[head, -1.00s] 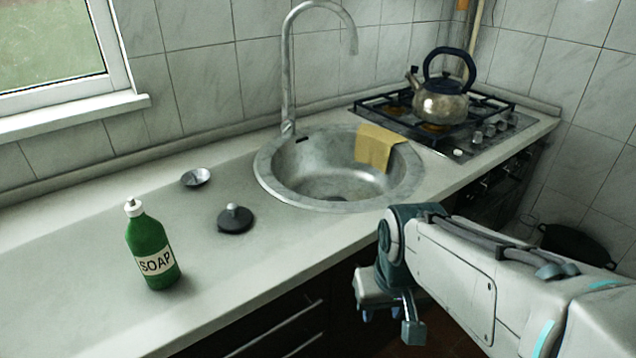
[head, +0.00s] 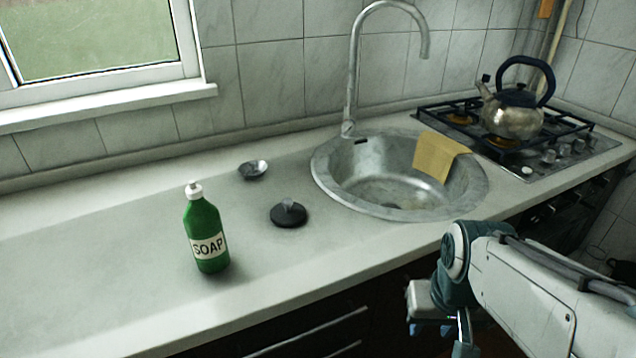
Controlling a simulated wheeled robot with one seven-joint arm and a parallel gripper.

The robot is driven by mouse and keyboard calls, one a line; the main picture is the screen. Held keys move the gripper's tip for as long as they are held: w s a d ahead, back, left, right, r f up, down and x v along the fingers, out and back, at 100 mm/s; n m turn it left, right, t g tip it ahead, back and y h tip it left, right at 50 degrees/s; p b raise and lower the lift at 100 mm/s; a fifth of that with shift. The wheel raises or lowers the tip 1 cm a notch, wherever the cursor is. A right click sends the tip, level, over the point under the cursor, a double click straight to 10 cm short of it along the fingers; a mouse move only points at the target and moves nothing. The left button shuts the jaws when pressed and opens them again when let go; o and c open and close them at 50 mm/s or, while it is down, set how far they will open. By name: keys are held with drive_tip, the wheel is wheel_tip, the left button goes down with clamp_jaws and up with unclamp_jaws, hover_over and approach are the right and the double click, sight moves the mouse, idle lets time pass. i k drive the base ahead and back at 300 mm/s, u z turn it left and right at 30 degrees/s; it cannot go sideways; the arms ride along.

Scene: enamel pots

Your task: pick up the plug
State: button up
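The plug (head: 288,214) is a dark round disc with a small light knob on top. It lies on the countertop left of the sink, behind and to the right of the green soap bottle. My gripper (head: 440,340) is at the lower right, in front of the counter's edge and below its top, well apart from the plug. It points downward and its fingers are partly cut off by the bottom of the picture, so I cannot tell how far apart they are.
The soap bottle (head: 205,230) stands upright near the plug. A small metal dish (head: 252,169) lies behind it. The round sink (head: 330,187) has a tall faucet (head: 352,80) and a yellow cloth (head: 437,157) on its rim. A kettle (head: 513,118) sits on the stove. The counter's left is clear.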

sight(288, 213)
drive_tip(key=u, duration=1.4)
drive_tip(key=k, duration=0.6)
drive_tip(key=z, duration=0.45)
drive_tip(key=i, duration=0.35)
drive_tip(key=u, duration=0.05)
